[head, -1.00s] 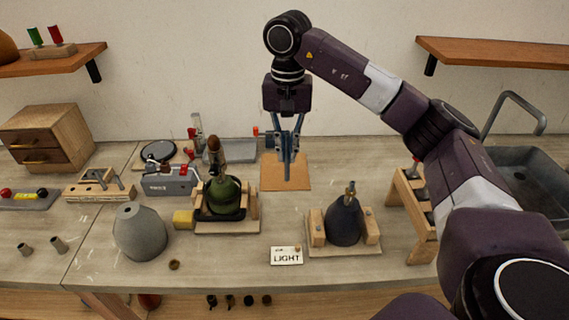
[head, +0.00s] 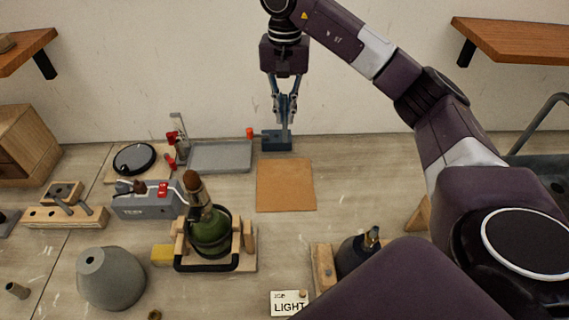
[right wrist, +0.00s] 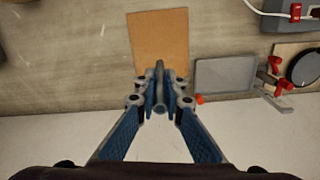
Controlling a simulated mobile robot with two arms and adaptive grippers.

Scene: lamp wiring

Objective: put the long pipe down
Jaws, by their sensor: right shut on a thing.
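My right gripper (head: 284,108) is shut on the long pipe, a slim grey tube (right wrist: 159,78) that stands out between the fingertips in the right wrist view. In the head view the fingers point down, in front of the wall and beyond the tan mat (head: 286,186). A small dark blue block (head: 271,141) is just below the fingers; whether the pipe touches it, I cannot tell. The gripper also shows in the right wrist view (right wrist: 160,100). My left gripper is out of view.
A grey tray (head: 220,157) lies left of the mat. A green lamp base (head: 210,236) sits in a wooden cradle, with a grey shade (head: 112,279) to its left. A dark vase-like base (head: 352,257) is partly hidden by my right arm. The mat is clear.

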